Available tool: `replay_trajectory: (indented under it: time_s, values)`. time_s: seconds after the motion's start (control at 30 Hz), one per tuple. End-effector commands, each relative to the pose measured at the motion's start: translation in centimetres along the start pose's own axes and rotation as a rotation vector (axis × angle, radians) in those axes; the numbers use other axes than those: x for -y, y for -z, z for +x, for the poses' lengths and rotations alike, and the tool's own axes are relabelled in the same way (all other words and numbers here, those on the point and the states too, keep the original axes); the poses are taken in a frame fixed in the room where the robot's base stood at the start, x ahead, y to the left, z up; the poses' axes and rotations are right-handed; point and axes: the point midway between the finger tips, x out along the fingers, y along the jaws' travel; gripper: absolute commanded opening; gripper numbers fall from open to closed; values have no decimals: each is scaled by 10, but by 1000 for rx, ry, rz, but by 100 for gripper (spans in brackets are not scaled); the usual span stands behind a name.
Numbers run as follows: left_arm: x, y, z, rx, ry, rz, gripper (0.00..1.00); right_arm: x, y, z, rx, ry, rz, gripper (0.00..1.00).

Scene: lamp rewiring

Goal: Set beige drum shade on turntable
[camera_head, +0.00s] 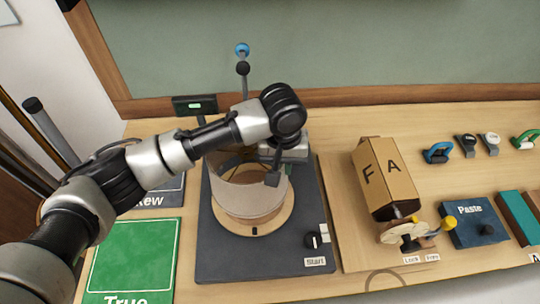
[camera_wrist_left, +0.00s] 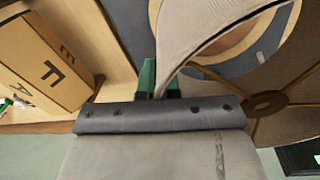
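The beige drum shade (camera_head: 240,193) is over the round wooden disc of the turntable (camera_head: 286,222), on a dark grey base. The frames do not clearly show whether its lower edge touches the disc. My left gripper (camera_head: 275,175) reaches over from the left to the shade's rim. In the left wrist view, the green-padded fingers of my left gripper (camera_wrist_left: 160,82) are on both sides of the shade wall (camera_wrist_left: 200,35), shut on it. The shade's inner spokes show there at the right. My arm hides part of the far rim. My right gripper is not in view.
A cardboard box (camera_head: 385,178) marked F and A stands right of the turntable, behind a small fixture with yellow knobs (camera_head: 435,232). A green "True" mat (camera_head: 134,255) lies left. A "Paste" block (camera_head: 470,225) and several clamps are at the right. A blue-topped post stands behind.

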Motion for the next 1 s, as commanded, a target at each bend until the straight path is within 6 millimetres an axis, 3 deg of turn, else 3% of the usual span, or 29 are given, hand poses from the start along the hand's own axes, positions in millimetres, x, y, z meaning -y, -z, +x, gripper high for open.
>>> replay_trajectory:
  time_s: [0.27,0.77,1.0]
  values:
    - [-1,0,10,-1,2,4,0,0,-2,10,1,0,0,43]
    - [2,0,46,-2,2,4,0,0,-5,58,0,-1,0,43]
    - [3,0,60,0,1,3,0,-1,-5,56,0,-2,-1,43]
